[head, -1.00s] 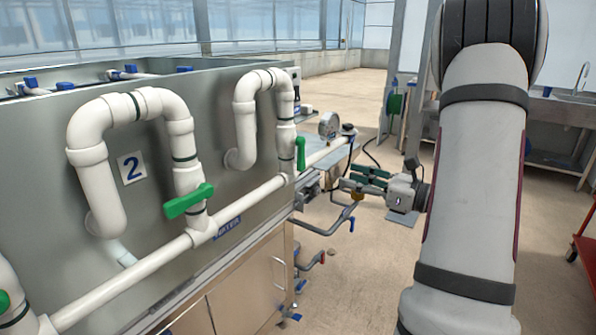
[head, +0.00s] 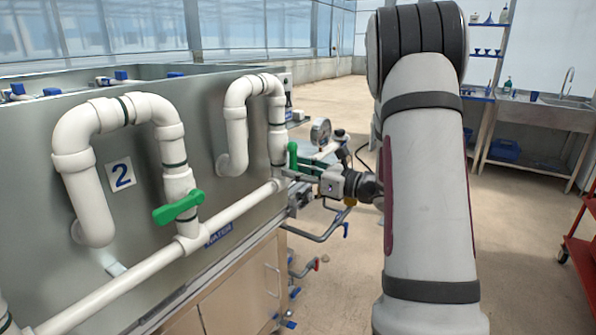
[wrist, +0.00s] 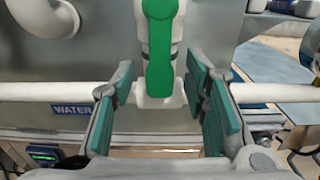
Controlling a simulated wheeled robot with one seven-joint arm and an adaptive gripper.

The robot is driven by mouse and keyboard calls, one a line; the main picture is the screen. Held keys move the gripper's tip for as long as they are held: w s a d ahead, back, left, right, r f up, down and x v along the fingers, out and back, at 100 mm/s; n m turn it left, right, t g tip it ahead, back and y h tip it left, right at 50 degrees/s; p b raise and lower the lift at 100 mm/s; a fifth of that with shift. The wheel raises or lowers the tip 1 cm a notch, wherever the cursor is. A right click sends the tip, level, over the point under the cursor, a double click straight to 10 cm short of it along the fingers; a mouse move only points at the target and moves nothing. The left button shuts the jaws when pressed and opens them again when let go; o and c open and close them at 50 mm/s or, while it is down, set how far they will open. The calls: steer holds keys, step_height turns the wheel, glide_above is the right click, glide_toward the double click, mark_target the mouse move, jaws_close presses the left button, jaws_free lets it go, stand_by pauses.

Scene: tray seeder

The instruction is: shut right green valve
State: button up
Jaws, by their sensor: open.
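The right green valve (head: 292,155) is on the right white pipe loop (head: 276,140), its handle upright along the pipe. In the wrist view its green handle (wrist: 160,50) stands near the middle and hangs down between my fingertips. My gripper (head: 300,174) is at this valve, close to the handle's lower part. The wrist view shows my gripper (wrist: 160,78) open, one finger on each side of the handle with gaps on both sides. I cannot tell whether the fingertips reach past the handle in depth.
A horizontal white pipe (head: 120,282) runs below the valves. A gauge (head: 320,132) stands just beyond. Open floor (head: 345,280) lies right of the tank.

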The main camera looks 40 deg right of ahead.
jaws_close()
steer(key=shift+a, duration=0.1)
stand_by(0.3)
steer(key=m+p, duration=0.1)
steer(key=a+m+p, duration=0.1)
steer(key=m+p, duration=0.1)
steer(key=shift+s+a+r, duration=0.2)
steer(key=shift+s+a, duration=0.05)
steer(key=shift+s, duration=0.15)
steer(key=shift+s+a+r+m+p, duration=0.2)
steer(key=shift+a+r+m+p, duration=0.55)
steer(key=shift+m+p, duration=1.75)
steer(key=shift+s+a+r+m+p, duration=0.4)
steer(key=shift+r+m+p, duration=0.6)
steer(key=shift+m+p, duration=1.45)
steer(key=shift+s+a+r+m+p, duration=0.1)
steer(key=shift+a+r+m+p, duration=0.7)
steer(key=shift+m+p, duration=1.65)
steer(key=shift+w+r, duration=0.1)
